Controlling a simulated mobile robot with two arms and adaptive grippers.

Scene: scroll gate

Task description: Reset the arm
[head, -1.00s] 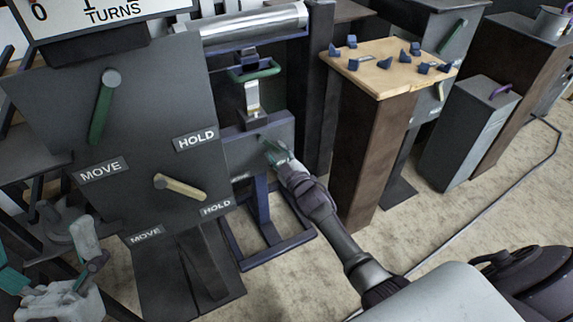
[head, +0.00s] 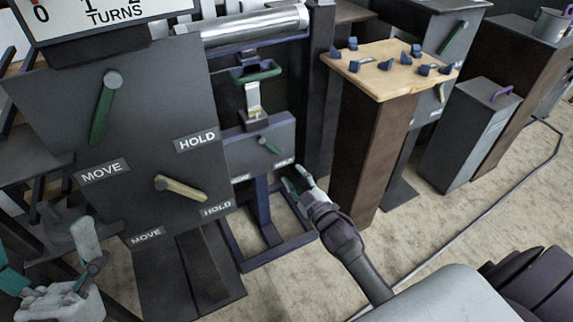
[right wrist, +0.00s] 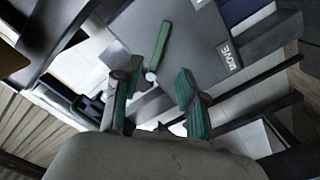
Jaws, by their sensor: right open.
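My right gripper (head: 296,181) is open and empty, just below and right of the small grey control box (head: 235,153) under the roller. A small green lever (head: 266,145) on that box points down to the right; the gripper is apart from it. In the right wrist view, the two teal fingers of my right gripper (right wrist: 154,92) are spread, with nothing between them. My left gripper (head: 75,270) is at the lower left of the head view; its jaw state is unclear.
A grey panel (head: 140,150) marked MOVE and HOLD has a green lever (head: 104,108) and a cream lever (head: 180,188). A metal roller (head: 255,28) is above the green handle (head: 255,72). A wooden-topped pedestal (head: 385,85) holds several blue pieces. Floor is open at right.

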